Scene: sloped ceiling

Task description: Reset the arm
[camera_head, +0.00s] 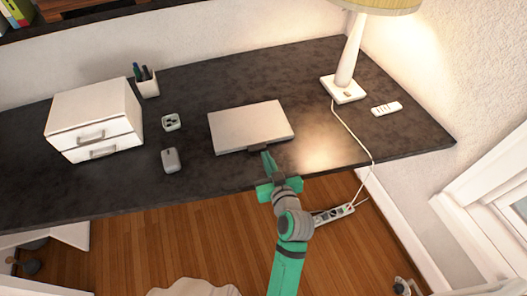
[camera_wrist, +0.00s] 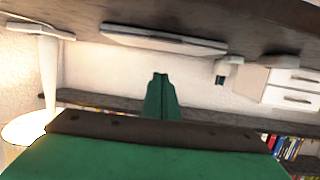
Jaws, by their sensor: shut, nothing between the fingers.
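My gripper (camera_head: 268,160) is at the front edge of the dark desk (camera_head: 330,140), just in front of a closed, flat grey laptop (camera_head: 250,126). In the head view its fingertips overlap the laptop's near edge; I cannot tell whether they touch it. In the wrist view my green fingers (camera_wrist: 160,92) are together with nothing between them. The laptop also shows in the wrist view (camera_wrist: 163,39), with the picture turned upside down. My green and grey arm reaches up from the bottom of the head view.
A white drawer box (camera_head: 95,118), pen cup (camera_head: 147,83) and mouse (camera_head: 171,160) stand left of the laptop. A lamp (camera_head: 345,75) with a hanging cord and a remote (camera_head: 386,108) are on the right. A power strip (camera_head: 333,214) lies on the wooden floor.

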